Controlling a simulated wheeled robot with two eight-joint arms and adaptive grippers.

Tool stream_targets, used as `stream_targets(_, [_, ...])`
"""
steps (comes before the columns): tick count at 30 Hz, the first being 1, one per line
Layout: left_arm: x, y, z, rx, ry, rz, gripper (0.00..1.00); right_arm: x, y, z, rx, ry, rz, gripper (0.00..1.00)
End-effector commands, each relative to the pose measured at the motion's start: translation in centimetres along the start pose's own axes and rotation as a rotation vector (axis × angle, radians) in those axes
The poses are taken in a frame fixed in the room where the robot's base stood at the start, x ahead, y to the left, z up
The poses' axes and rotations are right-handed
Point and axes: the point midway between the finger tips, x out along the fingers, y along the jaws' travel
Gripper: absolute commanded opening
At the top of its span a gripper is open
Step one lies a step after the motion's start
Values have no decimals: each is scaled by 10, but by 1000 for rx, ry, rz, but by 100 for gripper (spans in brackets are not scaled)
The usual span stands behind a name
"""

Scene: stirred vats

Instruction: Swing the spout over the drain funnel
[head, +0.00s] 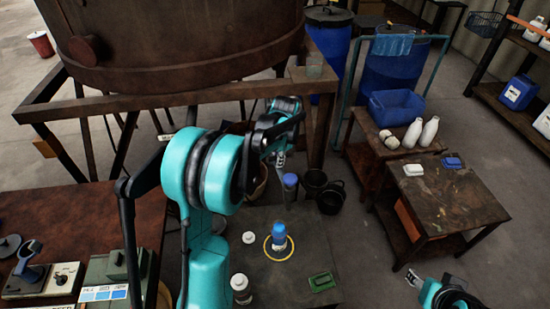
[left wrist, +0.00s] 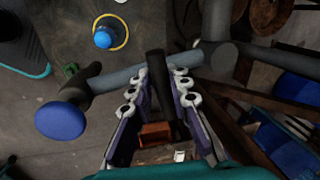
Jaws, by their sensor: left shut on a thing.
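My left gripper (head: 279,158) is in front of the vat's frame. In the left wrist view its fingers (left wrist: 163,84) are closed about a dark upright handle (left wrist: 157,66). The handle joins a grey pipe, which looks like the spout (left wrist: 122,78). The pipe runs across the view and has a round blue end (left wrist: 60,121) at left. A grey piece with a blue top (head: 290,181) beside the gripper in the head view seems to be that end. I cannot pick out the drain funnel with certainty. My right gripper (head: 413,278) is at lower right, small and partly seen.
The rusty vat (head: 180,40) stands on a brown frame. Black buckets (head: 330,198) stand on the floor. A blue-capped bottle (head: 279,236) stands in a yellow ring on the dark table (head: 260,285).

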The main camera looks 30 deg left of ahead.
Motion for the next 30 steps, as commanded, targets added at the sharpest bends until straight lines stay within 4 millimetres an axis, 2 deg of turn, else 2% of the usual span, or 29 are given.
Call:
stream_targets(14, [0, -10, -40, -428, -83, -6, 0, -17, 0, -12, 0, 0, 0, 47])
stream_targets(30, [5, -38, -76, -932, -185, -5, 0, -36, 0, -26, 0, 0, 0, 47])
